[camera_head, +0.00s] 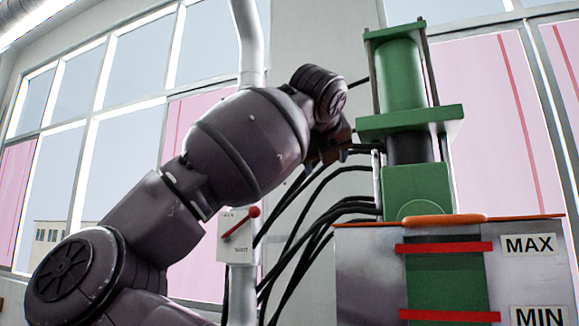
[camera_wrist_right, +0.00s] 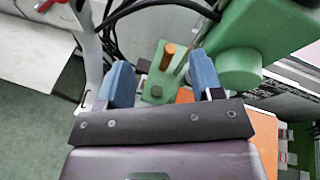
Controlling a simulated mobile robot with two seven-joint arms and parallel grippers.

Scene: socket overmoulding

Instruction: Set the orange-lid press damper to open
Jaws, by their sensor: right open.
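The damper is a white box (camera_head: 234,249) on a pale vertical pipe, left of the press. Its red lever (camera_head: 240,225) slants up to the right and ends in a ball. Its small lettering is unclear. The press (camera_head: 402,75) is green, above a tank with an orange lid (camera_head: 430,219). One arm shows, its dark gripper (camera_head: 328,150) between pipe and press, above and right of the lever; its fingers are unclear there. In the right wrist view my right gripper (camera_wrist_right: 160,78) is open and empty, apart from the red lever (camera_wrist_right: 50,4) at the top left.
Black hoses (camera_head: 315,205) hang between the damper and the press. The pale pipe (camera_head: 248,45) runs vertically behind my arm. In the right wrist view an orange-topped post (camera_wrist_right: 168,55) on a green plate shows beyond the gap between the fingers.

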